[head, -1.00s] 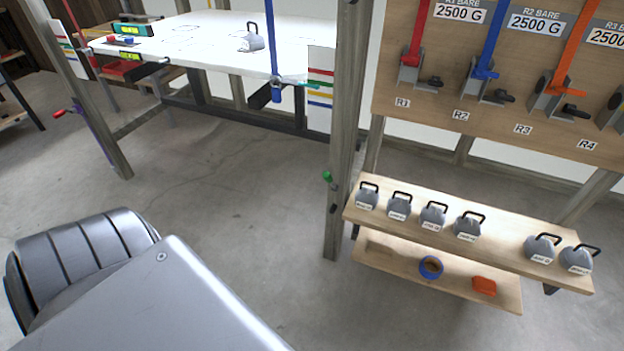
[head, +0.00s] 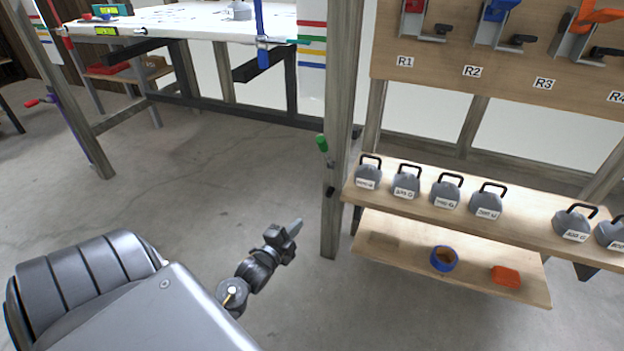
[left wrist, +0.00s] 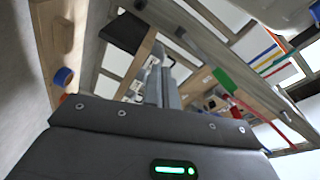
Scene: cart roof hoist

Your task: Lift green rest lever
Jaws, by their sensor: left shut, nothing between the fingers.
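The green rest lever (head: 322,143) is a short green handle on the side of the wooden post (head: 343,110), beside the weight shelf. A green handle (left wrist: 222,79) also shows right of the fingers in the left wrist view. My left gripper (head: 294,228) is shut and empty, in front of the post, below and a little left of the lever. It is apart from the lever. Its closed fingers show in the left wrist view (left wrist: 163,88). My right gripper is not in view.
A shelf (head: 400,200) with several grey weights stands right of the post. A lower shelf (head: 400,262) holds a blue tape roll (head: 444,259) and an orange block (head: 506,276). A white-topped bench (head: 200,22) stands behind. The floor left of the post is clear.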

